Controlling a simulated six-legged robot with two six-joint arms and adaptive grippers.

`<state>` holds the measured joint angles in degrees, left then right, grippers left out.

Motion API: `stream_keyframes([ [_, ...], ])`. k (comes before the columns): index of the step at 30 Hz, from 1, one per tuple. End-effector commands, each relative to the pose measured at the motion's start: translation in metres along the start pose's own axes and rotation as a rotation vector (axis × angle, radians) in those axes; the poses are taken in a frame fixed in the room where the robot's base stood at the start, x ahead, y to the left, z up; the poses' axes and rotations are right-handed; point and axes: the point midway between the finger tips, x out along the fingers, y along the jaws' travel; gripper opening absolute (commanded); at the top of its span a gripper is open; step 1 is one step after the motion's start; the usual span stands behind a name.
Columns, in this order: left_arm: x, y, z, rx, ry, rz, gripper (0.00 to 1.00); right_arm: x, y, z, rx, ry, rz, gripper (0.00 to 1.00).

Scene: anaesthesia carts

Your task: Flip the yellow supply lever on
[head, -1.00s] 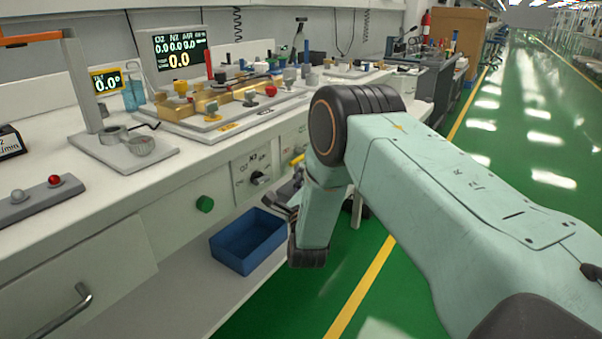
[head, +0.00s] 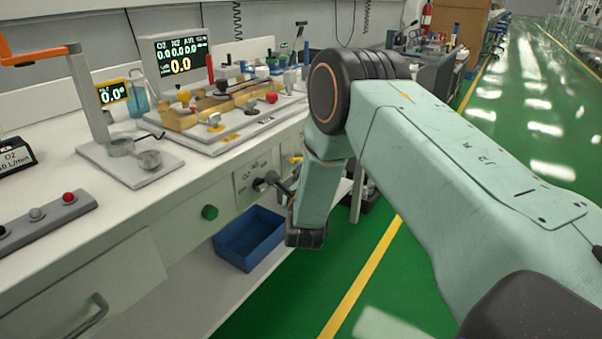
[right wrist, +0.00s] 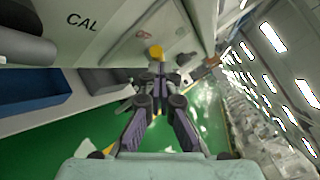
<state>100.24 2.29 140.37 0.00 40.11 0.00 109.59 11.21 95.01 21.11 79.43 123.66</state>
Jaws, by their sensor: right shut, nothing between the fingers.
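The yellow supply lever (head: 296,160) sits on the front face of the cart, just right of the selector panel, partly hidden by my right arm. In the right wrist view, the yellow lever (right wrist: 156,52) shows as a rounded yellow end just beyond the fingertips. My right gripper (right wrist: 157,70) is shut and empty, with its tips very close to the lever; I cannot tell whether they touch. In the head view, my right gripper (head: 276,184) shows partly, in front of the cart face near the dark selector knob (head: 262,182). My left gripper is not in view.
A green knob (head: 210,212) is left of the selector panel. A blue bin (head: 249,240) sits on the shelf below. The bench top carries a manifold of valves (head: 205,118) and a display (head: 180,56). Open green floor lies to the right.

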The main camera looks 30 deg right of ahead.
Motion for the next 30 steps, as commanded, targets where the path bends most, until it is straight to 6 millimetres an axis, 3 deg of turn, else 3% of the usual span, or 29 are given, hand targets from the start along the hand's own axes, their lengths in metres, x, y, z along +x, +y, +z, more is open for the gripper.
stream_keyframes([
  [1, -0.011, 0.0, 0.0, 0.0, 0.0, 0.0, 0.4, 0.002, -0.01, 0.009, 0.031, 0.022, 0.023, 0.0],
  [12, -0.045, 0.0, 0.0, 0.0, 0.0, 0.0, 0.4, 0.012, -0.032, 0.018, 0.241, 0.22, 0.231, 0.0],
  [30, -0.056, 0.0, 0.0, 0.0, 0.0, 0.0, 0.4, 0.031, -0.054, 0.021, 0.533, 0.499, 0.53, 0.0],
])
